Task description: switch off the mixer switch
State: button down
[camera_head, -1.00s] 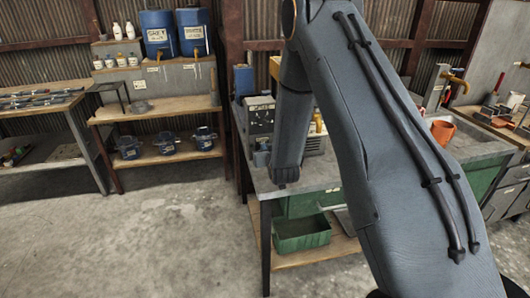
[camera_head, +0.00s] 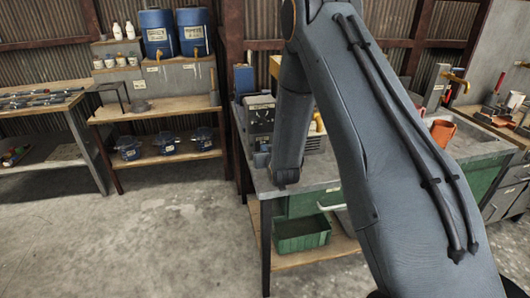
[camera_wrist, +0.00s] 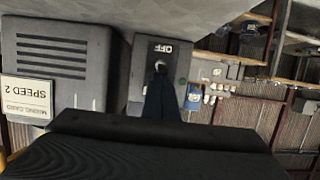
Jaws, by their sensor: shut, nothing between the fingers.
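In the wrist view, which shows the scene upside down, a dark switch panel (camera_wrist: 166,48) bears the word OFF, with a small light-coloured toggle at its middle. Beside it on the left is the vented grey mixer housing (camera_wrist: 55,55) with a "MIXING CARD SPEED 2" label. My gripper (camera_wrist: 161,72) is shut and empty, its narrow dark fingers reaching over the panel with their tips at or very near the toggle. Contact and the toggle's exact position cannot be told. In the head view, the grey mixer (camera_head: 259,116) stands on the bench, partly behind my arm.
The grey workbench (camera_head: 325,182) holds an orange pot (camera_head: 442,132) to the right. A green bin (camera_head: 302,234) sits on its lower shelf. Blue drums (camera_head: 158,33) stand on a shelf at the back left. The concrete floor at front left is clear.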

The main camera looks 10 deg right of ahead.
jog(key=shift+f, duration=0.3)
jog(key=shift+s, duration=0.1)
jog(key=shift+p+v, duration=1.5)
jog(key=shift+v, duration=2.05)
